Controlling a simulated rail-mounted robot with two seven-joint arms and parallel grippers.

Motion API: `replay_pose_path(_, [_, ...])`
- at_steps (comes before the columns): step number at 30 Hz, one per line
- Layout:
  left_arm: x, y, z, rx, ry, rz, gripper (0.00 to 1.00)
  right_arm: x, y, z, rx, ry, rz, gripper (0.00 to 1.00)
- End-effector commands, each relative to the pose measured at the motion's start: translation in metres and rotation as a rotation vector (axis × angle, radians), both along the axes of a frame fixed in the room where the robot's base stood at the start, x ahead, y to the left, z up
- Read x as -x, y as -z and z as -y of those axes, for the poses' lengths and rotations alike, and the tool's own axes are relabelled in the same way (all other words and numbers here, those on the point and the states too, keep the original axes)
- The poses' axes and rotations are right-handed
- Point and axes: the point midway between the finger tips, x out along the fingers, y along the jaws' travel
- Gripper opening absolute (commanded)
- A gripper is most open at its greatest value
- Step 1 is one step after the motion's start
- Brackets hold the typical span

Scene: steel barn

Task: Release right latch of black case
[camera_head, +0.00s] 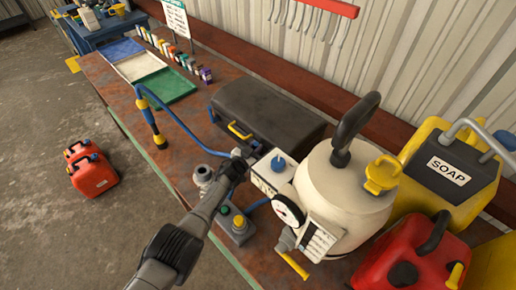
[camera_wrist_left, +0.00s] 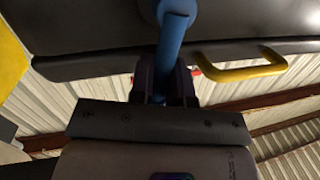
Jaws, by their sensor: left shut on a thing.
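The black case (camera_head: 268,108) lies closed on the workbench, with a yellow handle (camera_head: 239,130) on its front side. My left gripper (camera_head: 240,158) is just in front of the case's right front part. My right gripper is not in view.
A cream tank (camera_head: 342,190) with a gauge and a white box (camera_head: 268,178) crowd the right. A blue hose (camera_head: 188,130) arches over the bench left of my gripper. A control box (camera_head: 238,228) sits at the front edge.

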Motion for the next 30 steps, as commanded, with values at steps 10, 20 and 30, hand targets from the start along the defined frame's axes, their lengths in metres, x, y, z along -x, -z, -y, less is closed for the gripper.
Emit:
replay_pose_path(10, [-0.0022, 0.0007, -0.0032, 0.047, -0.002, -0.043, 0.0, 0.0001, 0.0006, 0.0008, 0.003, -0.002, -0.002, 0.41])
replay_pose_path(20, [-0.0022, 0.0005, -0.0029, 0.046, -0.001, -0.042, 0.37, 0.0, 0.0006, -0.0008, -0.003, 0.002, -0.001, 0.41])
replay_pose_path(30, [-0.0019, 0.0001, -0.0022, 0.042, -0.001, -0.036, 0.42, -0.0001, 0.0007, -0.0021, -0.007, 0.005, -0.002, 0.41])
